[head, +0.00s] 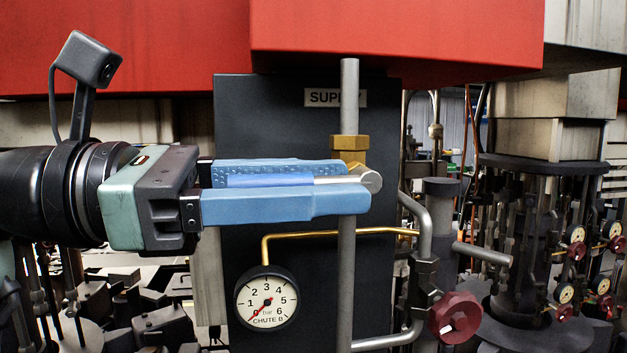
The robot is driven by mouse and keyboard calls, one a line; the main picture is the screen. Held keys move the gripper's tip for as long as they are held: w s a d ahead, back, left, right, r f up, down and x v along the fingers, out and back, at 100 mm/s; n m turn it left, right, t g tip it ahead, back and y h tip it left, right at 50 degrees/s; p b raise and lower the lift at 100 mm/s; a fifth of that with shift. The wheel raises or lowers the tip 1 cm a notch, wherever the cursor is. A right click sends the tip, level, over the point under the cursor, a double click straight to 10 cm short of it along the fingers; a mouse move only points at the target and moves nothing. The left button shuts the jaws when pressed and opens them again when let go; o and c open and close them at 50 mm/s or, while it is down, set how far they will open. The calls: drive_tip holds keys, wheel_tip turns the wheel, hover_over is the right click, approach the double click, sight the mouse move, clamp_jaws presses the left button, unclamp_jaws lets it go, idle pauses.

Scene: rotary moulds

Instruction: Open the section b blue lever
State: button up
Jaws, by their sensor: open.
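The blue lever (268,181) is a blue-sleeved handle on a short metal stem. It lies horizontal, pointing left from the valve's round metal hub (370,181) on the vertical grey pipe, just below a brass fitting (348,143). My gripper (345,183) reaches in from the left, with one light-blue finger above the lever and one below it in the picture. It is open, and the lever lies between the fingers. Whether either finger touches the lever cannot be told. The fingers hide parts of the handle and hub.
A gauge (267,299) marked "CHUTE B" reads near 0, below my gripper. A thin brass tube (340,233) runs above it. A dark red knob (455,317) and bent pipes stand at the lower right. A dark panel (290,110) stands behind, a red housing (400,35) overhead.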

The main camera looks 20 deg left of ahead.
drive_tip(key=shift+c, duration=0.2)
clamp_jaws()
idle(1.1)
